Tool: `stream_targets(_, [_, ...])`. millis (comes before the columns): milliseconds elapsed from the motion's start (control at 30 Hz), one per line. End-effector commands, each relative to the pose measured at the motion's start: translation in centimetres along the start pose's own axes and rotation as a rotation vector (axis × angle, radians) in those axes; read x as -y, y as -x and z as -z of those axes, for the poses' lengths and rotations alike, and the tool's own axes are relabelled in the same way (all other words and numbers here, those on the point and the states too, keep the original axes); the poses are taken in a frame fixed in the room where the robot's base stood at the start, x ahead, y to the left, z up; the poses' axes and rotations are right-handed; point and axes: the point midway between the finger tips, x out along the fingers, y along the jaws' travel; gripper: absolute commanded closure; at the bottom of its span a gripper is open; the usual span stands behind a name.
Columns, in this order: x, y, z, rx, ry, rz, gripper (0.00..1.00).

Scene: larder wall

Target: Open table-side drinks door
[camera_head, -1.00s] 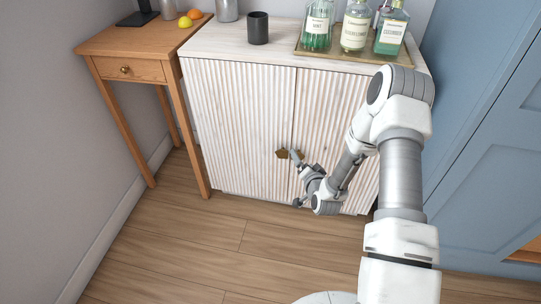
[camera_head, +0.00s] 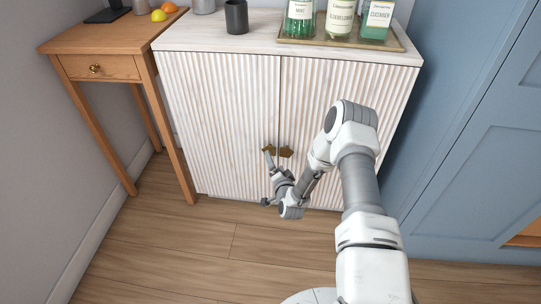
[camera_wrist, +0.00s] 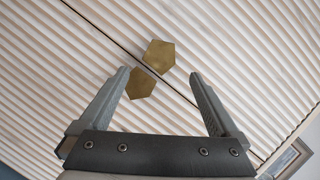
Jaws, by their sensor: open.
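The table-side drinks door (camera_head: 215,115) is the left of two ribbed, whitewashed cabinet doors, beside the wooden table. It looks shut, flush with the right door (camera_head: 325,105). Its brass knob (camera_head: 269,151) sits at the centre seam, close beside the right door's knob (camera_head: 286,152). My gripper (camera_head: 268,158) is at the left knob in the head view and partly covers it. In the wrist view my open gripper (camera_wrist: 160,73) faces both angular brass knobs. The lower knob (camera_wrist: 141,83) lies between the fingers, nearer the left one. Whether anything touches cannot be told.
Bottles on a tray (camera_head: 300,41) and a dark cup (camera_head: 236,16) stand on the cabinet top. The wooden table (camera_head: 95,38) stands close at left, its leg near the door. A blue panelled unit (camera_head: 480,130) is at right. Floor in front (camera_head: 190,235) is clear.

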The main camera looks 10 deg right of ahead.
Motion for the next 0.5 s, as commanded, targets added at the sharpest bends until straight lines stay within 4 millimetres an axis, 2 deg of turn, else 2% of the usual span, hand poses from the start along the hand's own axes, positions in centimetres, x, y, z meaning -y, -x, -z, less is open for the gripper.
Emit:
stream_targets(33, [-0.2,-1.2,-0.2,-0.002,0.001,0.005,0.03])
stream_targets(200, [-0.2,-4.6,-0.2,-0.002,0.001,0.003,0.03])
stream_targets(300, [-0.1,-6.1,-0.2,-0.001,0.001,0.002,0.03])
stream_targets(500, [0.0,-8.0,-0.1,0.000,0.001,0.002,0.03])
